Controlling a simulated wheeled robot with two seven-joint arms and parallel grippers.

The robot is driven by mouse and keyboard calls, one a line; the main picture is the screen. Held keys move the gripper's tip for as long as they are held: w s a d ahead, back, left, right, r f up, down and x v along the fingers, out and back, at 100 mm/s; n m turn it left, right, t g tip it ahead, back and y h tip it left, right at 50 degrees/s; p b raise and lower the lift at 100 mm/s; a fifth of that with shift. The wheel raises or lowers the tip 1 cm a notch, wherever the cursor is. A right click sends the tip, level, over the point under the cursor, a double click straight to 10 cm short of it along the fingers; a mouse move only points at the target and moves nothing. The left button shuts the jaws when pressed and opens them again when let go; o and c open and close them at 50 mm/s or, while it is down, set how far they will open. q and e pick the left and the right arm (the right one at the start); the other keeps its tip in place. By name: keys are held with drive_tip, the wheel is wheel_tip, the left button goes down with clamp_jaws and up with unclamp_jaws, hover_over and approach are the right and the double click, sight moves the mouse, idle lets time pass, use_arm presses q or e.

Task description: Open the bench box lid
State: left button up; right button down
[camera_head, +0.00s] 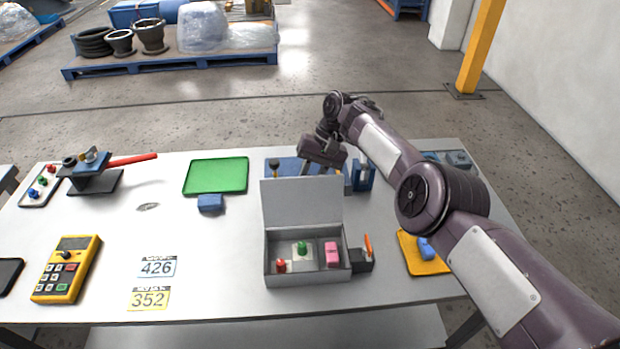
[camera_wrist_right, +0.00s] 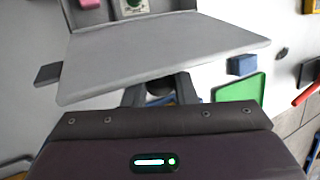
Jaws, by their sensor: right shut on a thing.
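The grey bench box (camera_head: 305,281) stands on the table with its lid (camera_head: 300,205) raised roughly upright at the back. Inside are a red knob (camera_head: 281,265), a green button (camera_head: 302,247) and a pink block (camera_head: 332,253). My right gripper (camera_head: 322,168) is behind the lid's upper edge, its fingertips hidden by the lid. In the right wrist view the lid (camera_wrist_right: 160,55) spans the picture just beyond the gripper (camera_wrist_right: 160,90). The gripper is shut at the lid's outer side; the exact contact is hidden. My left gripper is out of view.
A green tray (camera_head: 216,176) lies left of the lid, with a blue block (camera_head: 210,202) at its front. A black holder (camera_head: 362,261) with an orange-handled item adjoins the box's right side. A yellow tray (camera_head: 418,262) lies farther right.

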drive_tip(key=c, duration=1.2)
unclamp_jaws()
drive_tip(key=shift+a, duration=0.15)
drive_tip(key=shift+r, duration=0.1)
drive_tip(key=shift+w+d+r, duration=0.1)
drive_tip(key=shift+d+r, duration=0.15)
drive_tip(key=shift+r, duration=0.05)
drive_tip(key=b+v, duration=0.2)
drive_tip(key=v, duration=0.5)
drive_tip(key=shift+a, duration=0.1)
drive_tip(key=shift+w, duration=0.1)
